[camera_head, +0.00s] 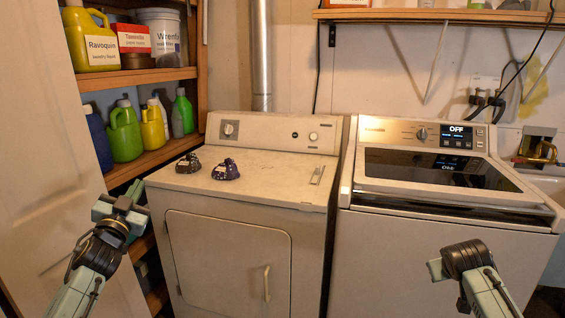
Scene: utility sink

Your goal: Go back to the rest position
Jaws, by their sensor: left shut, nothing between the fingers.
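My left gripper (135,192) is in the lower left of the head view, in front of the wooden shelf unit and left of the dryer. It is shut and holds nothing. My right arm comes in at the lower right, in front of the washer; its end (436,269) shows, but its fingers cannot be made out clearly. Both arms are apart from the machines.
A beige dryer (225,255) carries two small dark objects (188,163) (226,170) on top. A washer (430,262) with a lit display stands right of it. Shelves (150,78) at left hold several bottles. A door (45,170) stands at far left.

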